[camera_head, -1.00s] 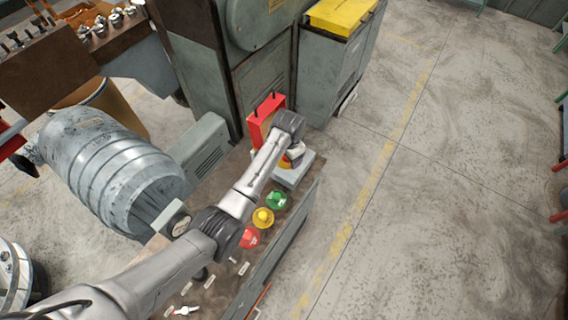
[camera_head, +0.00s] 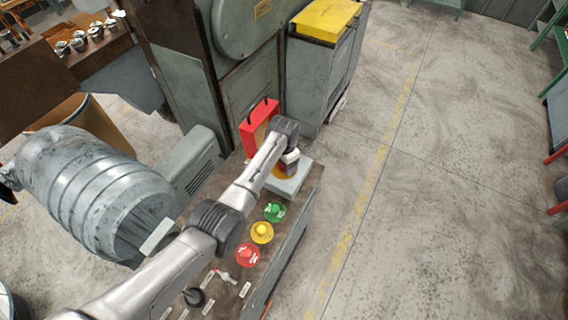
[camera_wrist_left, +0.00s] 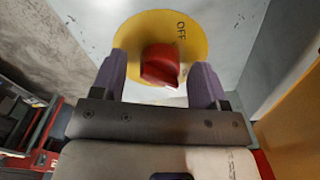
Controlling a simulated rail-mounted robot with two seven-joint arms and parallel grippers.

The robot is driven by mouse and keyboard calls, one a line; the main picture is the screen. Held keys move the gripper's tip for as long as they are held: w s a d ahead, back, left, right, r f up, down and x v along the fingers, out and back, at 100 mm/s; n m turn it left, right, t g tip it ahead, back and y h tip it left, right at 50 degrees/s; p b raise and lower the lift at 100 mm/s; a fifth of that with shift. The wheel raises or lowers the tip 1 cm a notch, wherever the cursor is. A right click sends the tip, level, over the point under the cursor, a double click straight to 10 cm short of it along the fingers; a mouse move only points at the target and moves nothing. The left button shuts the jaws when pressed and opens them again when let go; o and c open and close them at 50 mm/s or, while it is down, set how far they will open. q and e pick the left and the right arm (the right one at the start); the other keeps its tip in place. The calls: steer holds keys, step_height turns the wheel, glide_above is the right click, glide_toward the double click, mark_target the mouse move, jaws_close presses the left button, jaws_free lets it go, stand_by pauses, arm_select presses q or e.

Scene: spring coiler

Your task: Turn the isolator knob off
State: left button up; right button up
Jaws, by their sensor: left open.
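The isolator knob (camera_wrist_left: 160,65) is red and sits on a round yellow plate (camera_wrist_left: 128,38) in the left wrist view. The word OFF is printed at the plate's upper right. The knob's grip points toward the bottom of that view, away from OFF. My left gripper (camera_wrist_left: 160,78) is open, one purple-grey finger on each side of the knob; I cannot tell whether either touches it. In the head view, my left gripper (camera_head: 289,160) is over the grey isolator box (camera_head: 290,184), and it hides most of the knob. My right gripper is not in view.
A red frame (camera_head: 250,128) stands just behind the isolator box. Green (camera_head: 274,212), yellow (camera_head: 262,233) and red (camera_head: 248,255) buttons line the panel in front, close beside my left arm. A grey drum (camera_head: 95,180) is at left; open floor (camera_head: 440,200) lies at right.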

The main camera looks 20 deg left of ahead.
arm_select(q)
steer(key=shift+f, duration=0.1)
steer(key=c, duration=0.9)
